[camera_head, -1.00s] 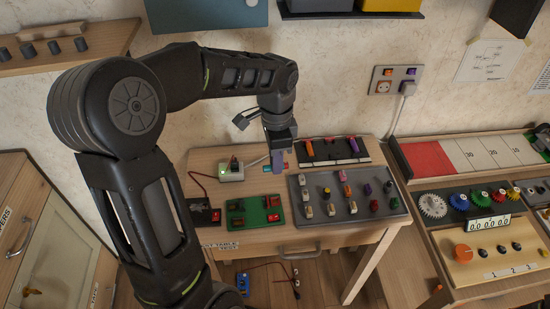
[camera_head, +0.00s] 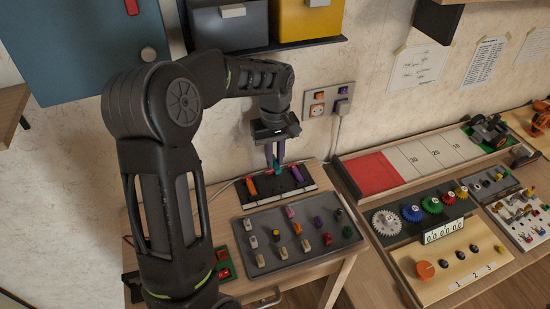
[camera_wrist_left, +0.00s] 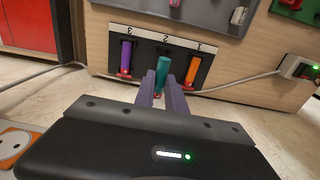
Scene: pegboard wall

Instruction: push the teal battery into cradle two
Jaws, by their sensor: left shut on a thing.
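My left gripper (camera_head: 275,155) points down at the black battery rack (camera_head: 285,201), its two fingers shut on the teal battery (camera_head: 278,170). In the left wrist view the teal battery (camera_wrist_left: 161,76) stands between the fingertips, in line with the middle slot marked 2 (camera_wrist_left: 164,50). I cannot tell how deep its lower end sits in that slot. An orange battery (camera_head: 251,187) is in the slot marked 1, and a purple battery (camera_head: 297,173) is in the slot marked 3. My right gripper is out of view.
A grey tray (camera_head: 262,223) with several small coloured parts lies in front of the rack. A wall panel with sockets (camera_head: 329,99) and a cable hangs behind. A red-and-white board (camera_head: 365,175) and gears stand to the right.

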